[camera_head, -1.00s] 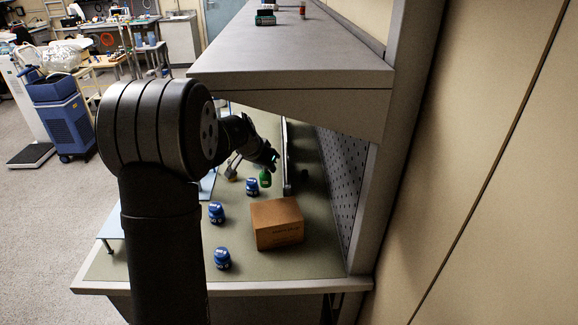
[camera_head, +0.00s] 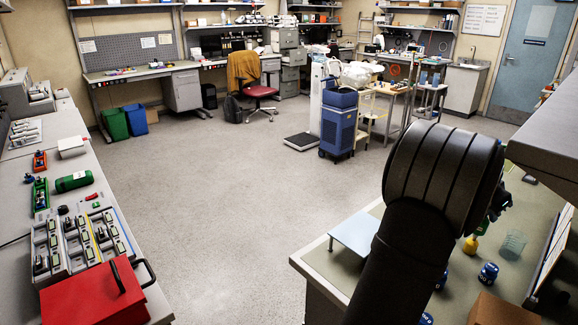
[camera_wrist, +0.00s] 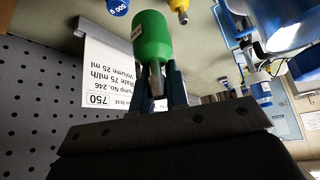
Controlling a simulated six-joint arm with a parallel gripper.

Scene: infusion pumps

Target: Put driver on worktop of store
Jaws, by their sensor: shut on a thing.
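My gripper (camera_wrist: 162,88) is shut on a green-handled tool (camera_wrist: 152,40), which looks like the driver. Its rounded green handle points away from the wrist, and a metal neck shows between the fingers. Which worktop belongs to the store cannot be told from any label. A long worktop (camera_head: 135,232) runs along the left side.
The right bench holds a yellow-topped item (camera_head: 470,245), a clear beaker (camera_head: 512,243), blue weights (camera_head: 488,273), a cardboard box (camera_head: 500,311) and a pale stand (camera_head: 356,233). A shelf (camera_head: 545,150) overhangs it. A red toolbox (camera_head: 95,296) stands on the left worktop. The middle floor is open.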

